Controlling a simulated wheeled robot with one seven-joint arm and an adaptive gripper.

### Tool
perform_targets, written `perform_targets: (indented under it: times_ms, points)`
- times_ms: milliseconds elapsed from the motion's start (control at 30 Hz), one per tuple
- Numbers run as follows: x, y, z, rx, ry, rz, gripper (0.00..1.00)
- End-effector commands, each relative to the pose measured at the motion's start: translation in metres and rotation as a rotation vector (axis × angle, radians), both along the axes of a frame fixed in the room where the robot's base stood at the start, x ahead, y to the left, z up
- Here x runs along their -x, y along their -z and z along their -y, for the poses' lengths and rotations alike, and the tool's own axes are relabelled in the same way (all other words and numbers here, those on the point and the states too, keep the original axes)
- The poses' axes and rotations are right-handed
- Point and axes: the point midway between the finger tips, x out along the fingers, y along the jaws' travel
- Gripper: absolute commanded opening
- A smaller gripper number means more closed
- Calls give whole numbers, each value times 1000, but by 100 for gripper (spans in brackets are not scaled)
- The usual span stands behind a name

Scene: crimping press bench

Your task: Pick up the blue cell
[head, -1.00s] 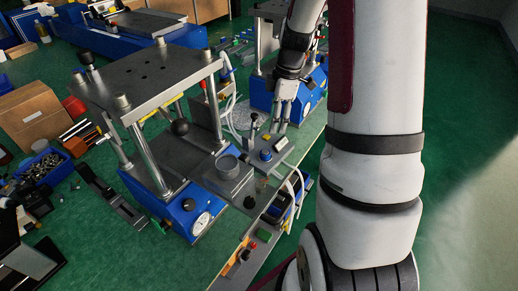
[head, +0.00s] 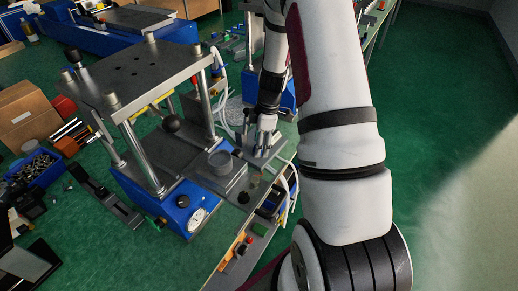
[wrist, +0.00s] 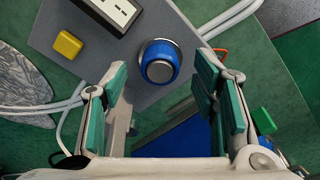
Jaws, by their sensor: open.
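The blue cell (wrist: 160,62) is a short round cylinder with a blue band and a metal top. In the wrist view it stands on a grey plate (wrist: 190,25), near the plate's edge. My gripper (wrist: 163,80) is open, with its green-padded fingers to the left and right of the cell. The cell is between the finger lines, just ahead of the tips, and I cannot tell its depth exactly. In the head view my gripper (head: 263,138) hangs over the plate (head: 264,154) and hides most of the cell.
A yellow block (wrist: 68,44) and a black-and-white device (wrist: 112,10) sit beside the cell. White hoses (wrist: 228,18) run past the plate. In the head view a blue-based press (head: 160,205) and a grey round part (head: 220,162) stand to the left.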

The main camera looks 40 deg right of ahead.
Motion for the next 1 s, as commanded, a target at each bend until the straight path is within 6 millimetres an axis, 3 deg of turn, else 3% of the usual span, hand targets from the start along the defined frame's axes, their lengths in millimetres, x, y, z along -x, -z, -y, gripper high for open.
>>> perform_targets:
  times_ms: [333, 567, 1000]
  points:
    - [-1, 7, -1, 0, 0, 1, 52]
    - [-1, 7, -1, 0, 0, 1, 0]
    - [-1, 1, -1, 2, -1, 3, 0]
